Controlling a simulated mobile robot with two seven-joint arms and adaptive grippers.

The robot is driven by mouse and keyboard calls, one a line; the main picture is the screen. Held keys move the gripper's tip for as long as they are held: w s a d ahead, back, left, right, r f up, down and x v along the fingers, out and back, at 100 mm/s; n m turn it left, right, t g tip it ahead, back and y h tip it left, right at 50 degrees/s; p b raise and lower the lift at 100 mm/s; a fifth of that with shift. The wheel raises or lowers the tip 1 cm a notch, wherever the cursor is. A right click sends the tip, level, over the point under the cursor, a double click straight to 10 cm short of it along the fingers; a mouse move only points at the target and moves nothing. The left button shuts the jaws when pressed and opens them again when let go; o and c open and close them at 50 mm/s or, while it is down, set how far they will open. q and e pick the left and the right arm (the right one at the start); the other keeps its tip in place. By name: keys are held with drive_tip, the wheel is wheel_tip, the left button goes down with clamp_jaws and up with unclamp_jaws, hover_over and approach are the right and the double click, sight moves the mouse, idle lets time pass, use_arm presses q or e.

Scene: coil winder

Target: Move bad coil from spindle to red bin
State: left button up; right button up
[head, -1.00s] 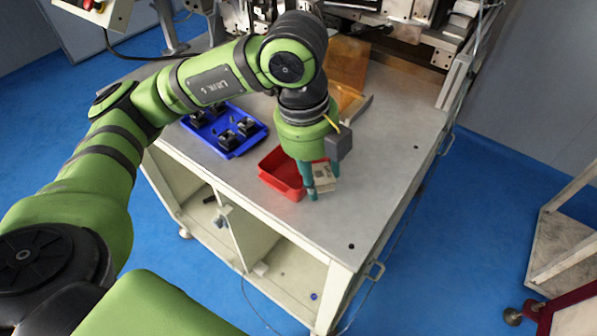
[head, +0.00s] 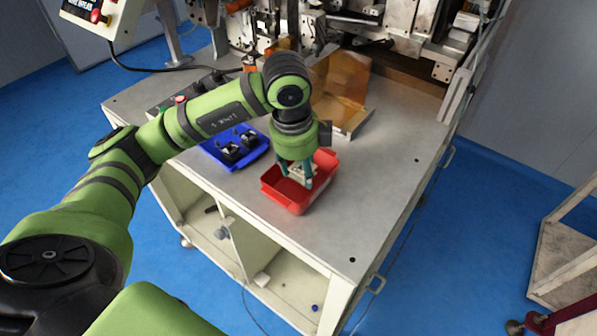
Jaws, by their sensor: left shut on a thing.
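My left gripper (head: 296,178) is over the red bin (head: 298,205), pointing down. It is shut on a small pale coil (head: 303,172), which is partly hidden by the fingers and hangs at or just above the bin's opening. I cannot tell whether the coil touches the bin. The red bin stands on the grey table near its front edge. The spindle cannot be made out clearly among the machine parts at the back. My right gripper is not in view.
A blue tray (head: 240,152) with several dark coil parts lies left of the red bin. An amber sheet guard (head: 340,88) and the winder machine stand behind. The grey table top (head: 385,190) is clear to the right of the bin.

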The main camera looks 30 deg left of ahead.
sight(299, 187)
use_arm(q)
drive_tip(key=shift+w+a+f, duration=0.5)
drive_tip(key=shift+w+a, duration=0.1)
drive_tip(key=shift+w, duration=0.1)
wheel_tip(299, 187, down, 4)
drive_tip(key=shift+r+p, duration=0.1)
drive_tip(key=shift+p, duration=0.9)
drive_tip(key=shift+f, duration=0.2)
drive_tip(key=shift+f, duration=0.1)
drive_tip(key=shift+f+b, duration=0.15)
drive_tip(key=shift+b, duration=0.15)
drive_tip(key=o, duration=0.8)
drive_tip(key=shift+r, duration=0.2)
